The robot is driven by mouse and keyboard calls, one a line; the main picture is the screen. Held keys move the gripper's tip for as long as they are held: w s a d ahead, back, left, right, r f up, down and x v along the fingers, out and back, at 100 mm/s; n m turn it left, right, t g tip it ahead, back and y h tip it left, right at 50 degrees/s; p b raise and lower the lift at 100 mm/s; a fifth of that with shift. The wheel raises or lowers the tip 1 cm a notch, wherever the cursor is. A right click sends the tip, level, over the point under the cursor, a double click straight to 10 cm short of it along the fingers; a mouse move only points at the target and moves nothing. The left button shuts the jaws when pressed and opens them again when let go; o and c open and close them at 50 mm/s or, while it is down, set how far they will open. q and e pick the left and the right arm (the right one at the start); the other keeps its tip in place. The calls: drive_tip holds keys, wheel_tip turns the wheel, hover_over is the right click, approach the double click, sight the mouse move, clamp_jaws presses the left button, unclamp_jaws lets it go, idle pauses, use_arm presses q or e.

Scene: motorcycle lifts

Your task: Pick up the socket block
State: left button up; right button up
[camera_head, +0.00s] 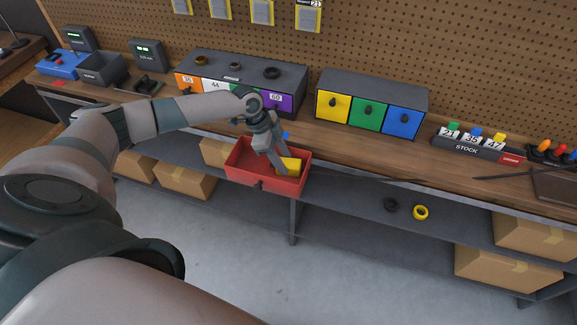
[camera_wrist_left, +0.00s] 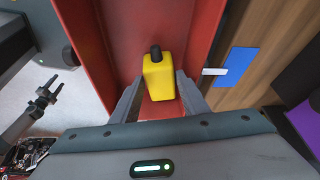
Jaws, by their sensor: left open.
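The socket block is a yellow block with a short black peg at one end. It lies in an open red drawer (camera_head: 240,170) at the bench's front edge. In the head view the block (camera_head: 291,165) is partly covered by my left gripper (camera_head: 279,166), which reaches down into the drawer. In the left wrist view the block (camera_wrist_left: 160,80) sits between the two open fingers of my left gripper (camera_wrist_left: 159,88). Small gaps seem to show beside it; contact cannot be told. The red drawer floor (camera_wrist_left: 125,30) shows around it.
The red drawer walls stand close around the gripper. Behind are a grey cabinet with coloured fronts (camera_head: 290,75) and another with yellow, green and blue fronts (camera_head: 375,88). A stock rack (camera_head: 470,146) is at right. Black and yellow rings (camera_head: 421,212) lie on the lower shelf.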

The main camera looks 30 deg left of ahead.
use_arm(q)
drive_tip(key=shift+c, duration=0.3)
clamp_jaws()
drive_tip(key=shift+r, duration=0.2)
drive_tip(key=shift+w+r+b, duration=0.1)
drive_tip(key=shift+r+b, duration=0.35)
drive_tip(key=shift+r, duration=0.25)
wheel_tip(320, 180, up, 8)
drive_tip(key=b, duration=0.2)
drive_tip(key=shift+r, duration=0.15)
